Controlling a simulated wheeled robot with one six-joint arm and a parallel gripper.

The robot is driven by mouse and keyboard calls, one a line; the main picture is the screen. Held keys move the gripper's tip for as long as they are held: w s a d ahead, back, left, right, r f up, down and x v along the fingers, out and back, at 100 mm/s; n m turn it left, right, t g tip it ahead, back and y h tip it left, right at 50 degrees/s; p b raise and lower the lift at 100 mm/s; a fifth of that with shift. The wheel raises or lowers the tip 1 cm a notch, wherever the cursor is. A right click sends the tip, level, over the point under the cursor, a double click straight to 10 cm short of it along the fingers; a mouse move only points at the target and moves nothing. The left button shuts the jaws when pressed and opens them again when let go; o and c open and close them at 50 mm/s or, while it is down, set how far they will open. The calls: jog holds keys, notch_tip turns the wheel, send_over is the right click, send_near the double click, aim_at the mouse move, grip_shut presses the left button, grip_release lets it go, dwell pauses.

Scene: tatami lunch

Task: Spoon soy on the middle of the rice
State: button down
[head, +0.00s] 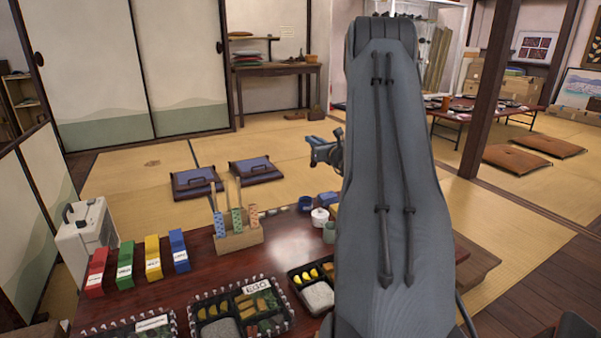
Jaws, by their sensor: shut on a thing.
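White rice (318,297) fills a compartment of a dark lunch box (297,290), partly hidden by my arm. A second lunch box (262,331), labelled EGO, also has rice (219,329) in it, cut by the bottom edge. A small white pot (320,216), a dark blue cup (305,204) and a green cup (329,233) stand by my arm; I cannot tell which holds soy. My arm rises across the view, and my gripper's fingers are hidden behind it. A bluish part of my wrist (325,151) shows at its left. No spoon is clearly seen.
Red, green, yellow and blue boxes (153,258) line the table's left. A wooden holder (239,238) with upright patterned packets stands mid-table. A third labelled lunch box (140,328) is at the front. Bare table (190,282) lies between. Dark cushions (252,170) lie beyond.

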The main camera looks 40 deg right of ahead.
jog(key=w+f+b, duration=0.4)
jog(key=f+b, duration=0.8)
jog(key=f, duration=0.4)
jog(key=shift+f+b, duration=0.3)
jog(key=shift+f, duration=0.05)
jog(key=shift+f, duration=0.6)
dwell(1.5)
notch_tip(320, 180, up, 7)
jog(key=p, duration=0.3)
dwell(0.7)
jog(key=shift+r, duration=0.1)
dwell(0.5)
